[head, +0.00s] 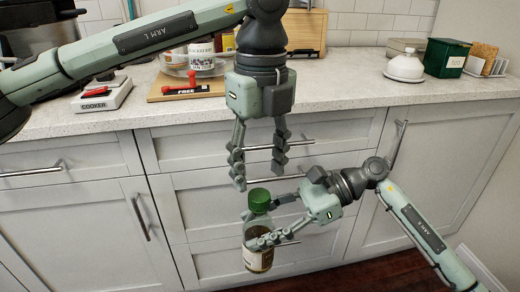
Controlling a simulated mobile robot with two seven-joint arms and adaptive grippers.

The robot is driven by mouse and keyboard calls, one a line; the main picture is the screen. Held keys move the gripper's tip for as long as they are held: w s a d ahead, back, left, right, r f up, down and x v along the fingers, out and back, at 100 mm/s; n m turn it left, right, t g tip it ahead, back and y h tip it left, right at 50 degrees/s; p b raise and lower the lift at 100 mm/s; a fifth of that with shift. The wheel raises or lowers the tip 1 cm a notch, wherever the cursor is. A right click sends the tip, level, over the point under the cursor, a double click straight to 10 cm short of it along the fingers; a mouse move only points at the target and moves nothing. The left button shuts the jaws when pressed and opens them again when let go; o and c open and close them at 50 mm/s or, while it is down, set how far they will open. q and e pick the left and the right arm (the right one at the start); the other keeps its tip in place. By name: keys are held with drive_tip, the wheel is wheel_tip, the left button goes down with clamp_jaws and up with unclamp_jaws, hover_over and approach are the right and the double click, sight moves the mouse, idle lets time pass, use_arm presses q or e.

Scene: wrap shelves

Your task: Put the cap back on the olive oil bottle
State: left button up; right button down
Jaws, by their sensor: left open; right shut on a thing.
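The olive oil bottle (257,259) is upright in front of the drawers, a clear bottle with dark contents and a pale label. A green cap (259,197) sits at the top of its neck; I cannot tell whether it is fully seated. My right gripper (259,228) is shut on the bottle, coming from the right, with one finger across its front and the other partly hidden behind it. My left gripper (260,179) points down, open and empty, directly above the cap. Its fingertips are apart, just above the cap.
The counter (335,88) runs behind the grippers, above white drawers with bar handles. A cooker box (102,95), a wooden board (185,86), a white domed dish (404,66) and a green tin (446,57) stand on it. The counter's middle right is clear.

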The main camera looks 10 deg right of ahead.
sight(259, 195)
use_arm(q)
drive_tip(key=shift+f, duration=2.35)
